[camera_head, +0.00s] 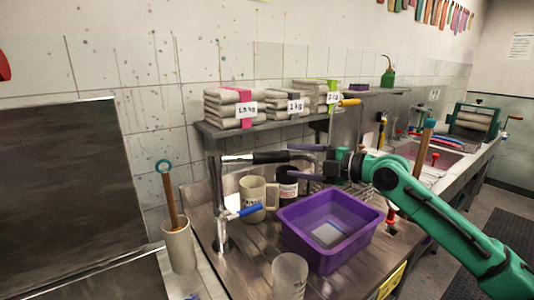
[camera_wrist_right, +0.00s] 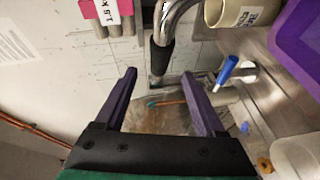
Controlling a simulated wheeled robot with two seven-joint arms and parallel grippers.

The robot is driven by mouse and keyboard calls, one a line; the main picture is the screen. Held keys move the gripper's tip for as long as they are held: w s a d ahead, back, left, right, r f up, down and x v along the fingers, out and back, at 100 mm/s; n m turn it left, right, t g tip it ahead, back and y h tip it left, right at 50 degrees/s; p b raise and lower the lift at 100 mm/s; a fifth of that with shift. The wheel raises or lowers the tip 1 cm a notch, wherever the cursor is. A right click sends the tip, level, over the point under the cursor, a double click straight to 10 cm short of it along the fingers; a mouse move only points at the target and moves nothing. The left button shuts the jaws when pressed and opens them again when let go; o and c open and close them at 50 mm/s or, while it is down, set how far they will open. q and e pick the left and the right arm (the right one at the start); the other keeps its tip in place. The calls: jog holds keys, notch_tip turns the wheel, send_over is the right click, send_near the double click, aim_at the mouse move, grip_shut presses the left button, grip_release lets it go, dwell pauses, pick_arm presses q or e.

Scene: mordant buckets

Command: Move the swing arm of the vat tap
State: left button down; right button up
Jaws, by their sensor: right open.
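The vat tap is a chrome post (camera_head: 220,205) standing on the steel top at the left. Its swing arm (camera_head: 237,158) reaches level to the right and carries a black sleeve (camera_head: 270,157). The swing arm also shows in the right wrist view (camera_wrist_right: 174,18), its black sleeve hanging near the fingertips. A blue lever (camera_head: 245,211) sits low on the post. My right gripper (camera_head: 291,161) is open and points left, its purple fingers above and below the line of the sleeve's end. I cannot tell whether they touch it. My left gripper is not in view.
A purple tub (camera_head: 330,262) stands below my right gripper. A beige mug (camera_head: 252,195), a dark jar (camera_head: 287,186) and a clear beaker (camera_head: 289,277) stand around it. A wall shelf (camera_head: 250,127) with folded cloth stacks is behind. A pot with a wooden stick (camera_head: 178,247) stands at the left.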

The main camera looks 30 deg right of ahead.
aim_at(277, 159)
jog(key=p+x, duration=0.2)
jog(key=r+p+x, duration=0.1)
jog(key=p+x, duration=0.1)
jog(key=p, duration=0.1)
jog(key=shift+w+f, duration=0.1)
jog(key=shift+w, duration=0.25)
jog(key=p+x, duration=0.2)
jog(key=x, duration=0.1)
jog(key=shift+w+a+f, duration=0.2)
jog(key=shift+w+f, duration=0.05)
jog(key=shift+w, duration=0.05)
jog(key=shift+w+a+f, duration=0.2)
jog(key=shift+w+f, duration=0.05)
jog(key=shift+f, duration=0.1)
jog(key=shift+s, duration=0.1)
grip_shut()
